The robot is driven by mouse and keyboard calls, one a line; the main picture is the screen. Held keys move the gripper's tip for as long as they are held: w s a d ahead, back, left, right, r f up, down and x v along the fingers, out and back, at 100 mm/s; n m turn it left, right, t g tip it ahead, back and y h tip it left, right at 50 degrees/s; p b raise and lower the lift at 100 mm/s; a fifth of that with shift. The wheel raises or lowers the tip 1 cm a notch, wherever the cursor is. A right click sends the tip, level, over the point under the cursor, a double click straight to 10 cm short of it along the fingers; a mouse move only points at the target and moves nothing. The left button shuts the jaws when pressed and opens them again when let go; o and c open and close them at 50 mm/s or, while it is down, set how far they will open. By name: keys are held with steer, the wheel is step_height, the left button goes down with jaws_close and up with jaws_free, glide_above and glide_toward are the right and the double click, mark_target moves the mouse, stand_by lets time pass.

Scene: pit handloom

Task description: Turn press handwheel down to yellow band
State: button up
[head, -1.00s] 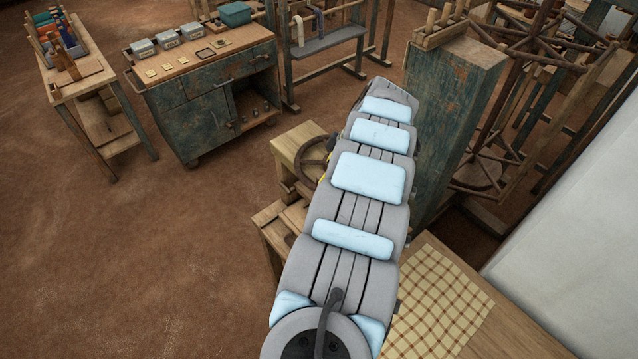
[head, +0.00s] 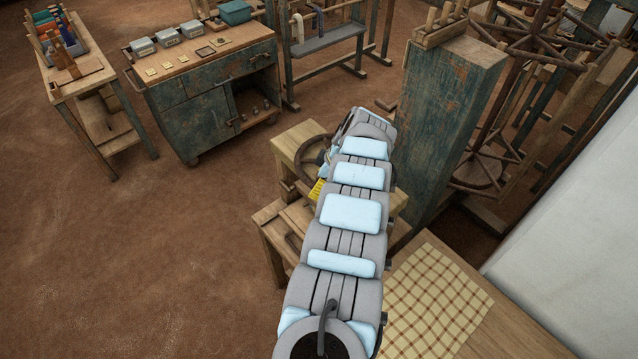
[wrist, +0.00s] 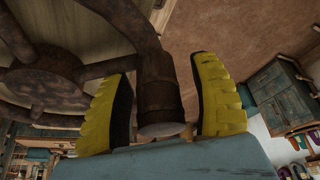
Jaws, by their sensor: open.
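The press handwheel (head: 312,152) is a dark brown wooden wheel, partly hidden behind my arm in the head view. In the wrist view its rim and spokes (wrist: 105,66) fill the upper left, and a barrel-shaped handle knob (wrist: 160,95) points toward the camera. My gripper (wrist: 165,105) is open, with one yellow ribbed finger on each side of the knob. The knob stands between the fingers, with gaps visible on both sides. In the head view a yellow patch (head: 317,190) shows beside my arm below the wheel; I cannot tell whether it is the band or a finger.
The press's pale wooden frame (head: 292,148) stands on a low wooden bench (head: 268,222). A tall blue-green post (head: 450,120) rises close to the right of my arm. A checked cloth (head: 435,300) lies on the table at the front right. Open floor is at left.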

jaws_close()
steer(key=shift+w+a, duration=0.1)
stand_by(0.4)
